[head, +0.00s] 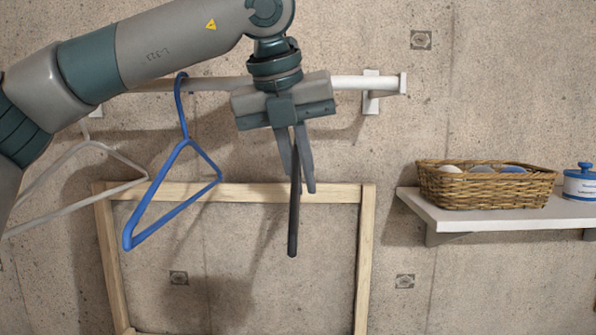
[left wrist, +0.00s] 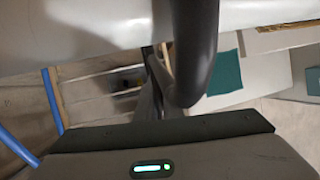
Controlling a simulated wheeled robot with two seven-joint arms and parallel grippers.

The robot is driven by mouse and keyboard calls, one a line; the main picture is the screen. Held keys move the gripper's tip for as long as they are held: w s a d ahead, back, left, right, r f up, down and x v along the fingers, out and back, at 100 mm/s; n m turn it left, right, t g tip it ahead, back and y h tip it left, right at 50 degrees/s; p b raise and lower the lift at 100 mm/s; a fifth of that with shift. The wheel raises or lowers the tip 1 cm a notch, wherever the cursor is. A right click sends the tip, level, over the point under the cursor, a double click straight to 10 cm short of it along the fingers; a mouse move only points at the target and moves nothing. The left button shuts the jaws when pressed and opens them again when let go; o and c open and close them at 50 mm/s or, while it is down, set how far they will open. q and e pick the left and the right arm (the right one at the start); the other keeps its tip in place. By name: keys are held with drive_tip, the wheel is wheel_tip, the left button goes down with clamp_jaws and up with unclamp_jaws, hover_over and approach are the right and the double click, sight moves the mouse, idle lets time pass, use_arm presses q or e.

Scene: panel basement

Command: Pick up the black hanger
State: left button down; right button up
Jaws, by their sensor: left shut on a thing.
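The black hanger (head: 293,225) shows edge-on in the head view as a dark, nearly upright bar below my left gripper (head: 302,182). The left gripper points down just in front of the white rail (head: 350,83) and is shut on the black hanger. In the left wrist view the hanger (left wrist: 195,45) is a thick, dark curved bar between the camera and the room, close to the fingers (left wrist: 155,85). Its hook is hidden behind the gripper in the head view, so I cannot tell whether it touches the rail. My right gripper is not in view.
A blue hanger (head: 164,185) and a pale hanger (head: 115,190) hang left of the gripper. A wooden frame (head: 365,255) stands below against the concrete wall. At right a shelf (head: 470,217) carries a wicker basket (head: 487,187) and a canister (head: 580,186).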

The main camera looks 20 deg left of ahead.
use_arm(q)
drive_tip(key=shift+r, duration=0.1)
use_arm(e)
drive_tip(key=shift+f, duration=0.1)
